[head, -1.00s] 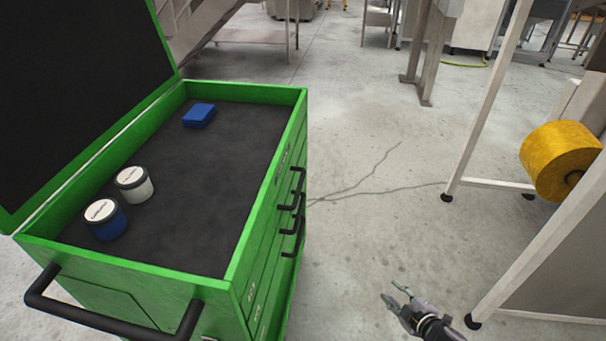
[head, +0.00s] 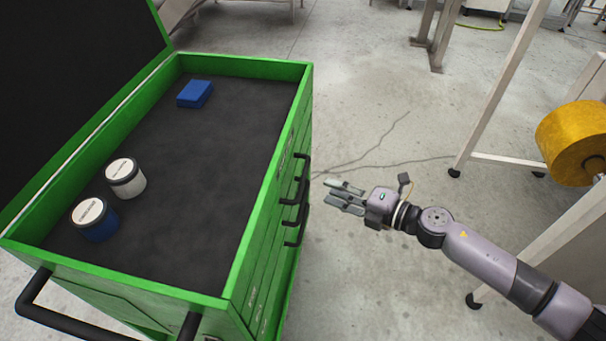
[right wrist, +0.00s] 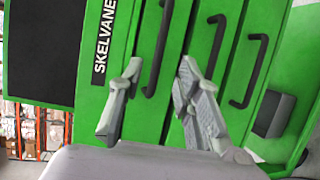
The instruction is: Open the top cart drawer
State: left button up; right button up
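The green tool cart (head: 275,225) stands at the left with its lid up. Its drawer fronts face right and look flush and shut. The top drawer's black handle (head: 303,172) is the highest of several bar handles; it also shows in the right wrist view (right wrist: 158,50). My right gripper (head: 334,191) is open and empty, a short way right of the handles. In the right wrist view its fingers (right wrist: 158,78) are spread, with the top handle appearing between and beyond them, not gripped. My left gripper is not in view.
Two lidded jars (head: 126,178) (head: 95,218) and a blue block (head: 195,94) sit on the cart's dark top. A black push handle (head: 85,325) sticks out at the near end. A steel frame with a yellow roll (head: 572,142) stands at the right. Floor between is clear.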

aim_at(303, 177)
jog(key=x, duration=0.9)
jog(key=shift+w+a, duration=0.2)
jog(key=shift+a, duration=0.05)
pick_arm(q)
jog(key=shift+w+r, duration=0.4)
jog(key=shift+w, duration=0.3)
pick_arm(e)
grip_shut()
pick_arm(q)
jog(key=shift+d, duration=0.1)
